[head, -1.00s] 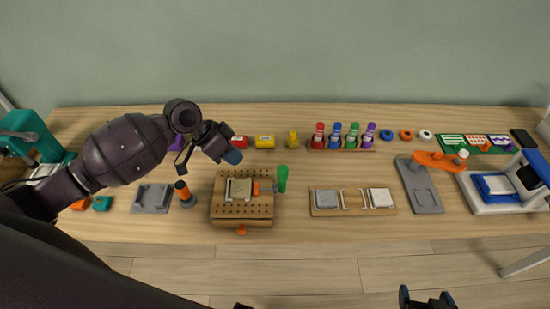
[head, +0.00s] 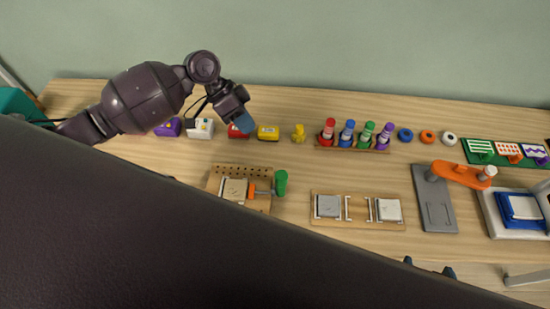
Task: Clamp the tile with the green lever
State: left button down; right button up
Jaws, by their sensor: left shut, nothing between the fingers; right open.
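The clamp's green lever (head: 281,182) stands upright at the right side of the perforated wooden fixture (head: 214,184). A tan tile (head: 235,190) lies in the metal holder on that fixture, with an orange pusher (head: 262,192) between it and the lever. My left gripper (head: 243,122) is shut and empty, above the table behind the fixture, apart from the lever. My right gripper (head: 430,268) shows only its dark fingertips, low at the right in front of the table. The fixture's front edge is hidden by my dark arm link.
A board with two grey tiles (head: 357,219) and a grey plate with an orange arm (head: 436,210) lie right of the lever. Coloured blocks, a row of bottles (head: 346,139) and rings line the back. Bare table lies between fixture and bottles.

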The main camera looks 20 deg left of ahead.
aim_at(281, 185)
pick_arm(q)
jog(key=p+x, duration=0.1)
jog(key=x, duration=0.8)
jog(key=shift+d+f, duration=0.15)
jog(key=shift+f, duration=0.05)
jog(key=shift+s+d+f+p, duration=0.25)
jog(key=shift+s+d+p, duration=0.25)
jog(key=shift+s+d, duration=0.95)
jog(key=shift+d, duration=0.05)
pick_arm(e)
jog(key=shift+s+r, duration=0.2)
jog(key=shift+r, duration=0.25)
jog(key=shift+r, duration=0.1)
pick_arm(q)
jog(key=shift+w, duration=0.1)
